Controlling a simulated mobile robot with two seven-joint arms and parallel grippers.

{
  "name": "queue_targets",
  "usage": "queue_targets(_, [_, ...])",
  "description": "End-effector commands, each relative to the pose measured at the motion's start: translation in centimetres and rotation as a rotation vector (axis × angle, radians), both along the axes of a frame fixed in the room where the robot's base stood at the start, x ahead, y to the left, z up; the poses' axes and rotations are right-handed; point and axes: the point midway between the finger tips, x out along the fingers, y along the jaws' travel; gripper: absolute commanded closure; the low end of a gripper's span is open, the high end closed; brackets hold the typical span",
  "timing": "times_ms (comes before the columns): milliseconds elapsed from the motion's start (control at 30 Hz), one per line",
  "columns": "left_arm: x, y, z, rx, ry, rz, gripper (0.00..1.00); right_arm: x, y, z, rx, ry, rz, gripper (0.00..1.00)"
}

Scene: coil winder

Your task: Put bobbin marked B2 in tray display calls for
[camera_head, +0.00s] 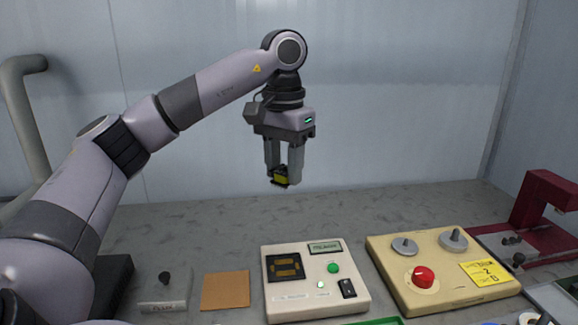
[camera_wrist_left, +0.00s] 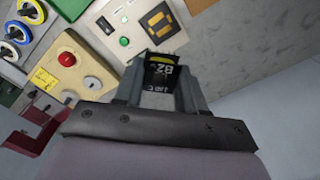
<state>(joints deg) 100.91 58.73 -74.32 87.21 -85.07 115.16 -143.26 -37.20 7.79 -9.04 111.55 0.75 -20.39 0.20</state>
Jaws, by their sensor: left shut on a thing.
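My left gripper (camera_head: 284,172) is shut on a small black bobbin with a yellow band (camera_head: 280,177), held high above the back of the table. A green edge (camera_head: 375,321), perhaps of a tray, shows at the bottom of the head view. My right gripper is out of view.
A beige panel (camera_head: 440,290) has a red button (camera_head: 423,277), two grey knobs and a yellow note (camera_head: 484,273). A red machine (camera_head: 541,205) stands at the right. A brown pad (camera_head: 225,291) lies left of the control box. The table's back strip is clear.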

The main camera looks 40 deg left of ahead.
Motion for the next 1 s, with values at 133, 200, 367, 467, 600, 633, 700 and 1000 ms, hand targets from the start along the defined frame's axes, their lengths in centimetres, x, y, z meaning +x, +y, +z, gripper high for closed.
queue_targets(133, [0.0, 0.0, 0.0, 0.0, 0.0, 0.0, 0.9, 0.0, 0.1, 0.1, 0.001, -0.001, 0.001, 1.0])
queue_targets(200, [0.0, 0.0, 0.0, 0.0, 0.0, 0.0, 0.9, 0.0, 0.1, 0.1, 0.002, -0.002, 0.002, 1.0])
queue_targets(367, [0.1, -0.4, -0.4, 0.001, 0.002, -0.003, 0.9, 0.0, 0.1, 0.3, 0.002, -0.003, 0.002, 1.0])
queue_targets(467, [0.5, -1.5, -1.5, 0.001, 0.005, -0.007, 0.9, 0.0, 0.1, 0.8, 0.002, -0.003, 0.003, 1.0])
queue_targets(600, [0.9, -4.5, -4.6, 0.001, 0.009, -0.025, 0.9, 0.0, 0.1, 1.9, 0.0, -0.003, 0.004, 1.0])
queue_targets(633, [1.0, -5.3, -5.5, 0.001, 0.009, -0.032, 0.9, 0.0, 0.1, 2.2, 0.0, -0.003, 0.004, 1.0])
queue_targets(700, [0.8, -7.3, -7.4, 0.001, 0.01, -0.045, 0.9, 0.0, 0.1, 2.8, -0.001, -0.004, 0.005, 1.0])
queue_targets(1000, [-1.7, -14.9, -14.0, -0.004, 0.005, -0.102, 0.9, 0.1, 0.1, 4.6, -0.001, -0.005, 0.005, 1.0])
